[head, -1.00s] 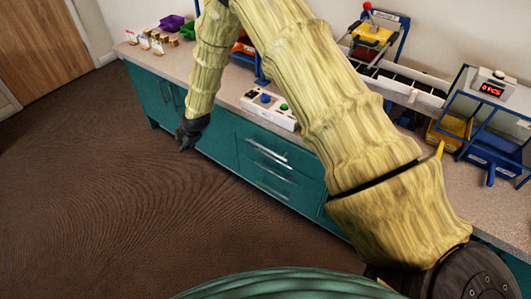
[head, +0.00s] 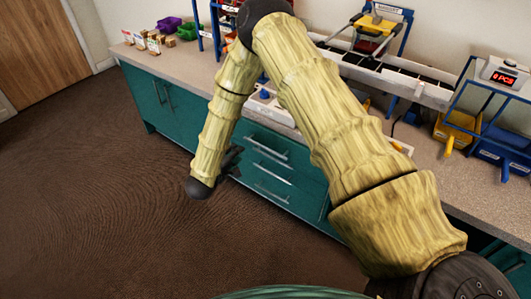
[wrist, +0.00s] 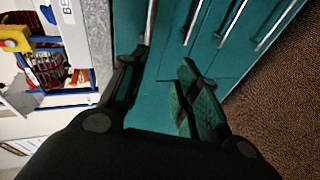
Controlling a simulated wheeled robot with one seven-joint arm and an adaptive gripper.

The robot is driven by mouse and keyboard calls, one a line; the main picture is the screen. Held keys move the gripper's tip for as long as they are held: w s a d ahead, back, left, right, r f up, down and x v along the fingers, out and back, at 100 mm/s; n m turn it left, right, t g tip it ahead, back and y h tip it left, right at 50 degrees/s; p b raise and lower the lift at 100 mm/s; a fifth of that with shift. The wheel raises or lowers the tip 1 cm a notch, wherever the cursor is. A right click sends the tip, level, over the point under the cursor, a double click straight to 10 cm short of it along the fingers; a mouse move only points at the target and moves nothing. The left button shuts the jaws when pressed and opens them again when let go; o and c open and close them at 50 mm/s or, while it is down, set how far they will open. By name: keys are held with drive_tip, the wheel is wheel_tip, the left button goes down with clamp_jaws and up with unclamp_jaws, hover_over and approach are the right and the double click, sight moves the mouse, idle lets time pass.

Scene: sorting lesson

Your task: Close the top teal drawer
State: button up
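The teal drawer stack is in the middle of the head view, under the counter. The top teal drawer (head: 255,136) has a silver bar handle, with other handled drawer fronts below it. Its front looks about flush, but I cannot tell whether it stands slightly out. My gripper (head: 236,161) is just left of the stack, near the cabinet front, partly hidden by my wrist. In the wrist view my gripper (wrist: 165,60) has its fingers apart with nothing between them. Teal fronts and several silver handles (wrist: 193,22) lie beyond the fingertips; contact is not visible.
The counter (head: 190,66) holds a purple bin (head: 169,25), a green bin (head: 186,32), a yellow bin (head: 455,130), blue bins (head: 503,150) and a counter display (head: 503,78). The brown floor (head: 90,210) on the left is clear.

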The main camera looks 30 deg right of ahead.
sight(265, 148)
drive_tip(key=s+d+m+g+h, duration=0.1)
drive_tip(key=s+d+g+h, duration=0.15)
drive_tip(key=s, duration=0.35)
drive_tip(key=shift+h, duration=0.35)
drive_tip(key=x, duration=0.7)
drive_tip(key=b+x, duration=0.1)
drive_tip(key=x, duration=0.2)
drive_tip(key=shift+d+r, duration=0.25)
drive_tip(key=shift+r, duration=0.15)
clamp_jaws()
drive_tip(key=shift+w, duration=0.1)
